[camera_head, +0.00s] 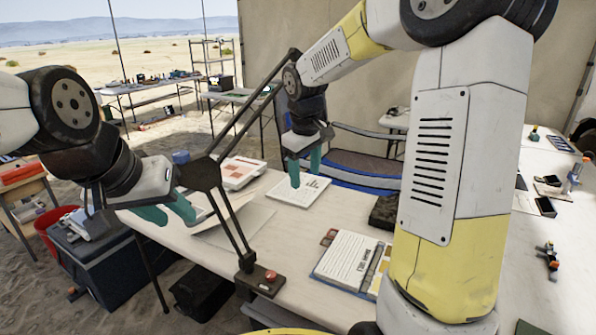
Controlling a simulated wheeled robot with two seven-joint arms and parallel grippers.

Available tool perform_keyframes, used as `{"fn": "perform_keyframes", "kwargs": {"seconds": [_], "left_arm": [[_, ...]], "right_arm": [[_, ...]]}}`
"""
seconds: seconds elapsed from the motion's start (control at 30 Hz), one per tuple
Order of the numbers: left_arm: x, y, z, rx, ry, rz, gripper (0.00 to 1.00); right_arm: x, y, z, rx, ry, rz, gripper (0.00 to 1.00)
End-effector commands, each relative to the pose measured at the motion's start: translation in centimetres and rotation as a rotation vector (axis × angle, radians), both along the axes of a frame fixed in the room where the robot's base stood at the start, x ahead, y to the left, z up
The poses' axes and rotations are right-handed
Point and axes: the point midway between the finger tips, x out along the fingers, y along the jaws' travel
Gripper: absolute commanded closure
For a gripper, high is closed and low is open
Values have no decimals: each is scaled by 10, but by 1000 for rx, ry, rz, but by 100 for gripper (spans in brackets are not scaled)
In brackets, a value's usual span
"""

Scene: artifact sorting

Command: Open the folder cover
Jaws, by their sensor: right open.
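A flat grey-beige folder (237,226) lies on the near left part of the table, partly hidden behind a dark lamp arm; I cannot tell whether its cover is raised. My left gripper (174,214) has teal fingers with a gap between them and is to the left of this folder, above the table's left edge. My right gripper (305,176) is open and empty, its fingers pointing down at the far edge of a white printed sheet or board (301,191). I cannot tell whether it touches. A spread booklet or binder with printed pages (347,258) lies nearer, to the right.
The dark jointed lamp arm (230,215) rises from a base (258,281) at the table's front edge. A dark block (384,212) lies right of centre. A blue chair (350,165) stands behind.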

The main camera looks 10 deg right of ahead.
Motion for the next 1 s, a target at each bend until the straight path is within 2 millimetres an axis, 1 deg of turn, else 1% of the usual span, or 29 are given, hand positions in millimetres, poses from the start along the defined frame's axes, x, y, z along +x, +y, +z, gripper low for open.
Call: {"fn": "perform_keyframes", "kwargs": {"seconds": [0.2, 0.27, 0.33, 0.37, 0.4, 0.47, 0.5, 0.53, 0.63, 0.73, 0.8, 0.87, 0.93, 1.0], "left_arm": [[0, 0, 0, 0, 0, 0, 64], [0, 0, 0, 0, 0, 0, 64], [0, 0, 0, 0, 0, 0, 64], [0, 0, 0, 0, 0, 0, 64], [0, 0, 0, 0, 0, 0, 64], [0, 0, 0, 0, 0, 0, 64], [0, 0, 0, 0, 0, 0, 64], [0, 0, 0, 0, 0, 0, 64], [0, 0, 0, 0, 0, 0, 64], [0, 0, 0, 0, 0, 0, 64], [0, 0, 0, 0, 0, 0, 64], [0, 0, 0, 0, 0, 0, 64], [0, 0, 0, 0, 0, 0, 64], [0, 0, 0, 0, 0, 0, 64]], "right_arm": [[0, 0, 0, 0, 0, 0, 42], [0, 0, 0, 2, 1, -3, 52], [-1, 2, -6, 23, 17, -23, 65], [-1, 4, -10, 43, 31, -43, 71], [-2, 8, -19, 81, 57, -83, 79], [-3, 17, -36, 163, 115, -177, 91], [-4, 25, -49, 232, 165, -259, 99], [-4, 31, -59, 290, 208, -330, 100], [1, 56, -90, 494, 365, -607, 100], [16, 76, -113, 689, 526, -905, 100], [33, 85, -128, 815, 639, -1120, 100], [50, 89, -140, 918, 738, -1309, 100], [73, 86, -155, 1034, 851, -1531, 100], [96, 78, -171, 1137, 955, -1742, 100]]}}
